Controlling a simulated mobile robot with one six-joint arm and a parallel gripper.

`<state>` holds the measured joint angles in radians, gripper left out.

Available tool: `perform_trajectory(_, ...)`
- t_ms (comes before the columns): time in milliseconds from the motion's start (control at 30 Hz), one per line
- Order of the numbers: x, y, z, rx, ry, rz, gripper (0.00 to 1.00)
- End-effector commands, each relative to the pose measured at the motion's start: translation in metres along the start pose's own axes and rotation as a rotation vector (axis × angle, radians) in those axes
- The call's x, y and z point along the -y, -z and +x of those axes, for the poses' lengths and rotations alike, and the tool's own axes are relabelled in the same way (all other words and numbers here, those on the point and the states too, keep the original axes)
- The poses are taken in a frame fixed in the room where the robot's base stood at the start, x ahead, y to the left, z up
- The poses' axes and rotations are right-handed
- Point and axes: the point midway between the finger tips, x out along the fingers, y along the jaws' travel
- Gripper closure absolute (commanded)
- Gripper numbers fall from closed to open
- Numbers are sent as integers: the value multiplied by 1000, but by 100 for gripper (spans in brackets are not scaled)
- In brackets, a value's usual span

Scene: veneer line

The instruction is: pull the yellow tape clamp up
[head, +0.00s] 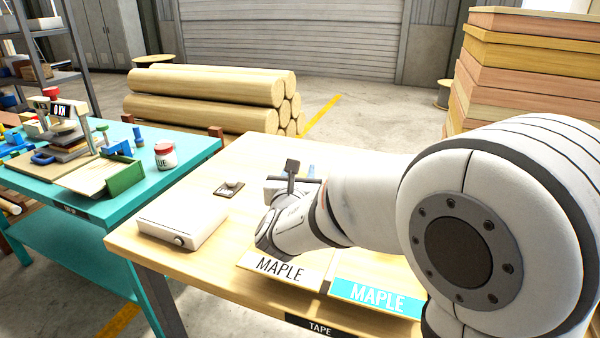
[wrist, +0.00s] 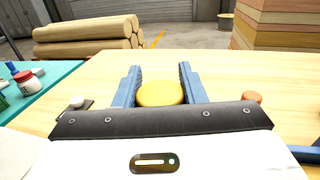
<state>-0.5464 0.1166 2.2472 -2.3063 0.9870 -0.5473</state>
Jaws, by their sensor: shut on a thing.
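The yellow tape clamp (wrist: 160,94) shows in the wrist view as a round yellow top between the two blue fingers of my gripper (wrist: 160,86). My gripper is shut on it, one finger on each side. Its lower part is hidden behind the dark edge of my gripper body. In the head view my arm and wrist reach over the wooden table marked TAPE (head: 230,260), and the clamp cannot be made out there.
An orange round knob (wrist: 252,97) stands right of my gripper. A pale knob on a dark plate (head: 230,187) and a white box (head: 183,222) lie to the left. Two MAPLE panels (head: 280,267) are at the front. A teal table (head: 190,165) with clutter stands left.

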Motion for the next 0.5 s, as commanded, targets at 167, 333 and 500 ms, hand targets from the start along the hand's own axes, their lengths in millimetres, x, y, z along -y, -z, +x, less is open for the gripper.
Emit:
perform_trajectory(167,0,-5,0,1,0,1,100)
perform_trajectory(333,0,-31,0,3,0,3,100)
perform_trajectory(500,0,-36,0,2,0,1,100)
